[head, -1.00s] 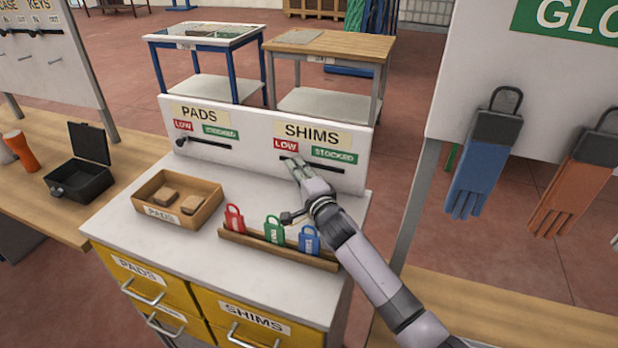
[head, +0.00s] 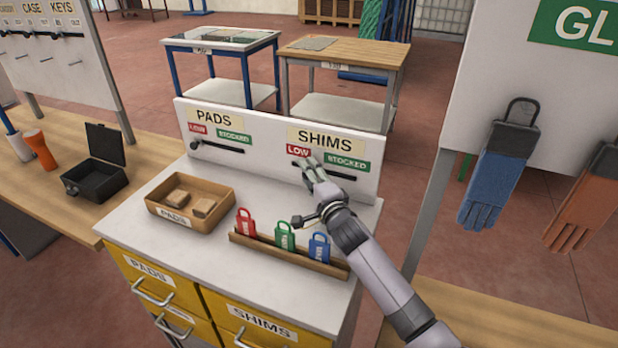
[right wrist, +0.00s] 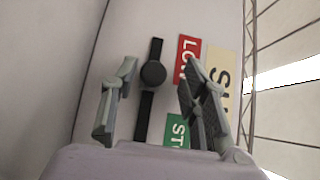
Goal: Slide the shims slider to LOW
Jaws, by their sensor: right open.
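The shims slider shows in the right wrist view as a round black knob (right wrist: 153,73) on a dark slot, beside the lower part of the red LOW label (right wrist: 187,58). Some slot shows beyond it on the LOW side, and more towards the green STOCKED label (right wrist: 176,131). My right gripper (right wrist: 155,100) is open, with one finger on each side of the knob and visible gaps to both. In the head view the right gripper (head: 307,163) is at the LOW end of the SHIMS panel (head: 365,188) and hides the knob. My left gripper is out of view.
The pads slider (head: 195,145) is at left. Gloves (head: 495,180) hang at right.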

